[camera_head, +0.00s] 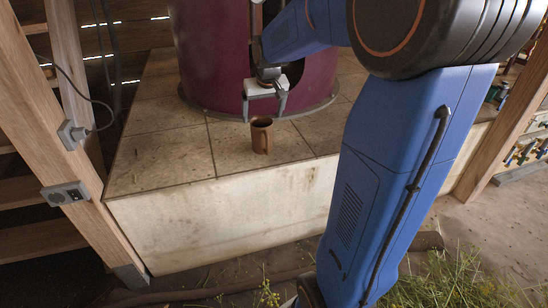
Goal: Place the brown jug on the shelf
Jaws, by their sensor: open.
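The brown jug (261,135) stands upright on the tiled top of a plinth, near its front edge. My gripper (263,116) is above and just behind the jug in the picture, with its fingers spread and pointing down. It is open and empty, and whether a finger touches the jug cannot be told. At the left, a wooden rack with shelf boards (40,238) is partly in view. Whether this is the shelf of the task cannot be told.
A large dark red still vessel (212,50) stands on the tiled plinth (165,160) behind the jug. A wooden post (45,125) with sockets and a cable rises at the left. Cut herbs (450,280) lie on the floor at the lower right. The tiles left of the jug are clear.

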